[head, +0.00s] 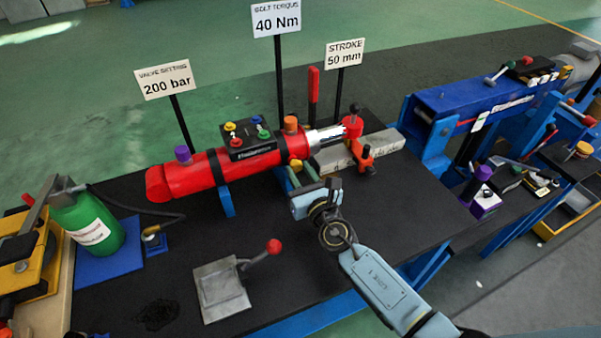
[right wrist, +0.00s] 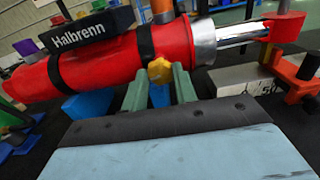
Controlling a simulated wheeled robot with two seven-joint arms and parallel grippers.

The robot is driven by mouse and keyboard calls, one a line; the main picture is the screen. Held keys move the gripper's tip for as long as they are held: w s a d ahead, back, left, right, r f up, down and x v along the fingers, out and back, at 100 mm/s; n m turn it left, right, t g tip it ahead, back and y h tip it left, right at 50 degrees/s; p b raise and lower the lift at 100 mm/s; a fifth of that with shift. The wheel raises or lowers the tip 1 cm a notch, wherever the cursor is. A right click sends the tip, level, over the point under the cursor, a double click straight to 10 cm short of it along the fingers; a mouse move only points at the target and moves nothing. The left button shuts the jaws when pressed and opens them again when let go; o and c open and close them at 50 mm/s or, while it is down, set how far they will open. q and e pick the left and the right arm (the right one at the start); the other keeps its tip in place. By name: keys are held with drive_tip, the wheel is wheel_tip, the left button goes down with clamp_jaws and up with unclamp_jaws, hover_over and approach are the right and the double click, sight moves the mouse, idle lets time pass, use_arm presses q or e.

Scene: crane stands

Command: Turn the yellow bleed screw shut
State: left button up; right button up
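The yellow bleed screw (right wrist: 159,71) is a small lobed knob on the near side of the red cylinder (right wrist: 95,72). In the head view the screw (head: 296,164) is partly hidden by my right gripper (head: 299,172). The right wrist view shows the green fingers of the right gripper (right wrist: 159,82) on either side of the screw, with no clear gap at the knob, so they look shut on it. The red cylinder (head: 200,177) lies level on blue supports. My left gripper is not in view.
A grey plate with a red-knobbed lever (head: 222,290) lies on the black bench top. A green bottle (head: 88,222) stands at the left. Signs on posts stand behind the cylinder. A grey block (head: 335,158) lies right of the screw. The bench's front middle is mostly clear.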

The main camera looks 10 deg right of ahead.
drive_tip(key=shift+c, duration=1.2)
drive_tip(key=shift+m, duration=0.3)
drive_tip(key=m+b, duration=0.1)
drive_tip(key=m, duration=0.3)
drive_tip(key=shift+f+b, duration=0.1)
drive_tip(key=shift+b, duration=0.3)
drive_tip(key=m+b, duration=0.1)
drive_tip(key=m, duration=0.5)
drive_tip(key=shift+d+m+b, duration=0.1)
drive_tip(key=shift+m+b, duration=0.25)
drive_tip(key=shift+m, duration=0.05)
drive_tip(key=m, duration=0.4)
drive_tip(key=shift+m, duration=0.3)
drive_tip(key=m, duration=0.4)
drive_tip(key=shift+m, duration=0.4)
